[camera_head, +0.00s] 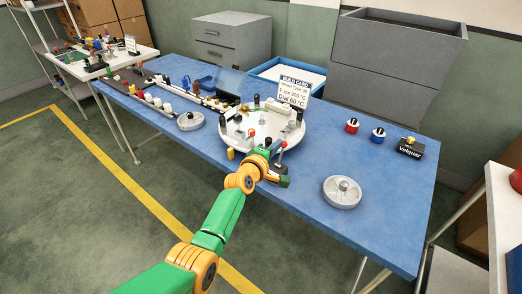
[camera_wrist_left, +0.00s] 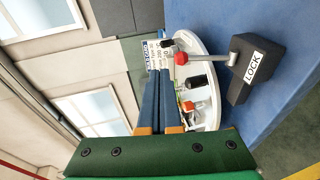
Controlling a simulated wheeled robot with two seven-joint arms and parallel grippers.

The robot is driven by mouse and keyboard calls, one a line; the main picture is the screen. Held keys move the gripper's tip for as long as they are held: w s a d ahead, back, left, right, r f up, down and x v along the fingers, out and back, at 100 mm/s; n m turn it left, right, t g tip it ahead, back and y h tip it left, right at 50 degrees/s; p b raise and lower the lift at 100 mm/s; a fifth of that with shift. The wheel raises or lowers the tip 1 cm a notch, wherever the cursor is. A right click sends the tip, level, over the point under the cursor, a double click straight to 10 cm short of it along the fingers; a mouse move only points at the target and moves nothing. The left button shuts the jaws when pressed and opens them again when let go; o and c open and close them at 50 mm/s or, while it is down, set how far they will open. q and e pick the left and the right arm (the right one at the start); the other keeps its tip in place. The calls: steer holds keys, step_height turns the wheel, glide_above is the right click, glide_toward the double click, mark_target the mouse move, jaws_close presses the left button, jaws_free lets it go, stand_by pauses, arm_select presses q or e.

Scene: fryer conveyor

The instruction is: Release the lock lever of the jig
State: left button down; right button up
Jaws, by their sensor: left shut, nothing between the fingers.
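The jig (camera_head: 293,146) is a round white tray carrying several small parts, at the near edge of the blue table. Its lock lever is a metal rod with a red knob (camera_wrist_left: 181,58), set in a black block marked LOCK (camera_wrist_left: 262,68). In the head view the lever's red knob (camera_head: 284,144) stands beside my left gripper (camera_head: 272,148), and the block (camera_head: 284,181) is partly behind my wrist. My left gripper's blue fingers (camera_wrist_left: 160,72) are shut and empty, to the left of the knob in the wrist view and apparently apart from it. My right gripper is out of view.
A build card (camera_head: 294,90) stands behind the jig. A row of parts on rails (camera_head: 160,98) lies to the left. A round metal piece (camera_head: 342,191), two knobs (camera_head: 378,134) and a black Velquar block (camera_head: 410,149) are on the right. Table between them is clear.

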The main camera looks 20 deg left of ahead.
arm_select(q)
steer(key=s+a+r+p, duration=0.1)
steer(key=s+r+p, duration=0.1)
steer(key=s+r, duration=0.3)
steer(key=shift+f+p+v, duration=0.25)
steer(key=shift+p+v, duration=0.15)
steer(key=shift+v, duration=0.75)
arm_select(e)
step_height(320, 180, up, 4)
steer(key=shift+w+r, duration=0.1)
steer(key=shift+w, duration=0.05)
arm_select(q)
steer(key=shift+w, duration=0.1)
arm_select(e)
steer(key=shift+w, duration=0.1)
